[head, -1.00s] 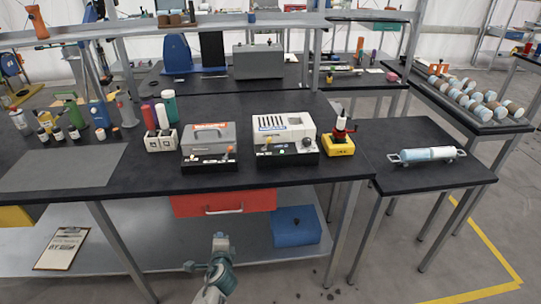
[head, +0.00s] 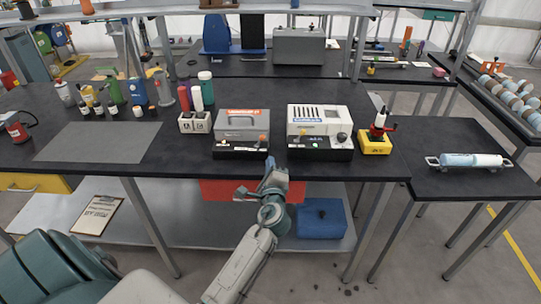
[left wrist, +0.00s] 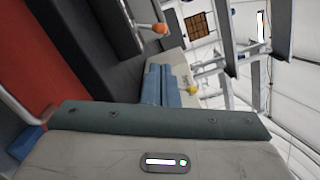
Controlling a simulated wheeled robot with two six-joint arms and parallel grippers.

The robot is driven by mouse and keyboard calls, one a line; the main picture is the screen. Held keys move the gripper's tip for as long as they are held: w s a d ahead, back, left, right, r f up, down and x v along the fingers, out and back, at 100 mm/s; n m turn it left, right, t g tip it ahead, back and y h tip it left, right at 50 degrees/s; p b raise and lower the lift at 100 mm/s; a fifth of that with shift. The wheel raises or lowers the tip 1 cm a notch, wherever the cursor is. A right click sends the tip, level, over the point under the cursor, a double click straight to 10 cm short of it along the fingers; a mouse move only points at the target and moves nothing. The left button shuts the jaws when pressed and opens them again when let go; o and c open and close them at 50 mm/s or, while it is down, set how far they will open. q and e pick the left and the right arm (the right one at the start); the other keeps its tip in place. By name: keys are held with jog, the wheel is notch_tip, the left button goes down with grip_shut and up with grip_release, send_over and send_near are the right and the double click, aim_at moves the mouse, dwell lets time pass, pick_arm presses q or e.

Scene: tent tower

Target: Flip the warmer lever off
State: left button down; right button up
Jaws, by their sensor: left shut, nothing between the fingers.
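I cannot read which is the warmer. An orange-knobbed lever (head: 262,137) is on the grey box's dark front base; it seems to be the orange knob (left wrist: 160,28) in the left wrist view. A yellow knob (left wrist: 192,90) shows beyond the fingertips there. My left gripper (head: 274,172) is shut and empty, in front of the table edge below the grey box. Its fingers (left wrist: 160,85) show together. My right gripper is out of view.
A yellow-based device with a red handle (head: 376,142) stands right of the white box. The grey mat (head: 98,142) is clear.

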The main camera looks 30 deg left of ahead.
aim_at(260, 141)
pick_arm(q)
jog(key=p+x, duration=0.2)
jog(key=x, duration=0.7)
jog(key=shift+s+a+r+n+b, duration=0.15)
jog(key=shift+r+n+b, duration=0.2)
jog(key=shift+n, duration=0.65)
jog(key=n+b, duration=0.2)
jog(key=shift+s+a+r+n, duration=0.25)
jog(key=shift+a+r+n, duration=0.05)
jog(key=shift+a, duration=0.1)
jog(key=n, duration=0.1)
jog(key=n+b, duration=0.1)
jog(key=a+n+b, duration=0.1)
jog(key=shift+s+r+n, duration=0.3)
jog(key=shift+s+a+r+n+g, duration=0.2)
jog(key=shift+a+n+g, duration=0.15)
jog(key=shift+n, duration=0.35)
jog(key=shift+a+n, duration=0.1)
jog(key=shift+n, duration=0.2)
